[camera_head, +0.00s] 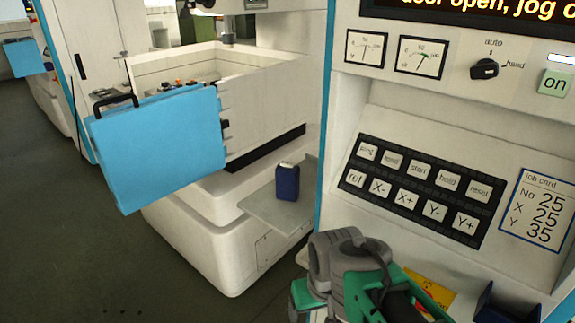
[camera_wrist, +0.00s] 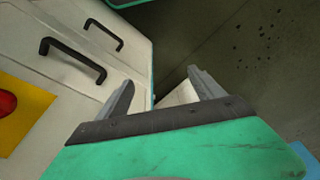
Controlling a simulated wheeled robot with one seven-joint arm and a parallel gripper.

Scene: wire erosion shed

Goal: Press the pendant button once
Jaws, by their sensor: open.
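The control panel shows a black keypad (camera_head: 420,190) with two rows of pale keys, including start, hold, reset, X-, X+, Y- and Y+. A small dark blue box with a pale top (camera_head: 287,182) stands on a side shelf; I cannot tell whether it is the pendant. No button is clearly labelled pendant. My gripper shows in the wrist view (camera_wrist: 158,84), with its two grey fingers apart and nothing between them. It points toward the cabinet edge and floor. In the head view my green and grey arm is below the keypad, and the fingertips are not clear.
A red button (camera_wrist: 7,103) on a yellow plate (camera_wrist: 30,110) and black handles (camera_wrist: 75,60) are on the cabinet. Above the keypad are gauges, an auto/hand knob (camera_head: 484,69) and a green on button (camera_head: 556,83). A blue door panel (camera_head: 160,145) stands out at left. Floor (camera_head: 60,230) is clear.

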